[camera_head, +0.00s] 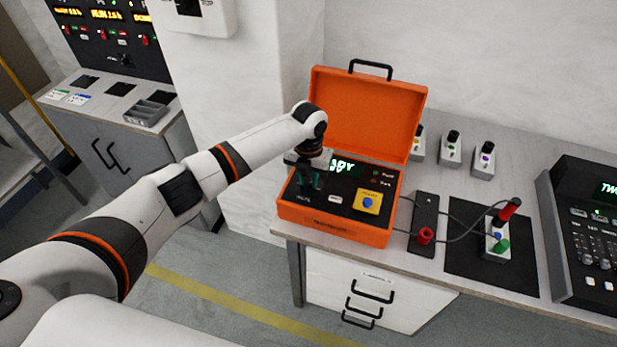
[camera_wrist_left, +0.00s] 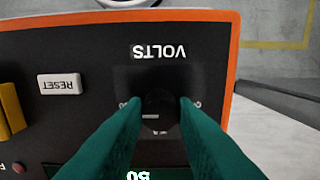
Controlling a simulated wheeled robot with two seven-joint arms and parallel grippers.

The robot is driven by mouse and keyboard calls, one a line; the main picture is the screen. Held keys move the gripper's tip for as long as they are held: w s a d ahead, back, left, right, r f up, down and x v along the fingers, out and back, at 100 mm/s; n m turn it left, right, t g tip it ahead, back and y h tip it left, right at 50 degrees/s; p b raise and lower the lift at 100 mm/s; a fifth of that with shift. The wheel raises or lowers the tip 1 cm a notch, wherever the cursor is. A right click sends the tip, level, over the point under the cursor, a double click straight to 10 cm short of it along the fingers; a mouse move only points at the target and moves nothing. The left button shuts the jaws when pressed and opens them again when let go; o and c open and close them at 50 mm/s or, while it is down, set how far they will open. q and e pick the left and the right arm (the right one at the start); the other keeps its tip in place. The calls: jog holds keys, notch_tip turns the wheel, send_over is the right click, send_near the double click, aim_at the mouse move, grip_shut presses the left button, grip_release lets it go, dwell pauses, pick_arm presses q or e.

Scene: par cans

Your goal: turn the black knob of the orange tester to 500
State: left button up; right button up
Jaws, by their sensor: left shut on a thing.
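The orange tester (camera_head: 330,228) is an open case on the bench with its lid up. Its dark panel carries a lit display (camera_head: 345,166), partly hidden by my left gripper (camera_head: 311,182). In the left wrist view, the black knob (camera_wrist_left: 158,110) sits between the green fingertips of my left gripper, which is shut on it. A pale pointer line shows on the knob. The VOLTS label (camera_wrist_left: 158,52) reads upside down there. The scale marks around the knob are partly covered by the fingers, so I cannot read the setting. My right gripper is not in view.
A white RESET button (camera_wrist_left: 60,84) and a yellow plate with a blue button (camera_head: 367,202) share the panel. Right of the case are a black strip with a red plug (camera_head: 425,236), cables, a dark mat (camera_head: 480,265) and a console (camera_head: 590,240). Small switch boxes (camera_head: 451,150) stand behind.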

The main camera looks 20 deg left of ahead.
aim_at(308, 181)
pick_arm(q)
jog(key=shift+r, duration=0.1)
jog(key=o, duration=1)
notch_tip(308, 181, up, 12)
jog(key=b, duration=0.2)
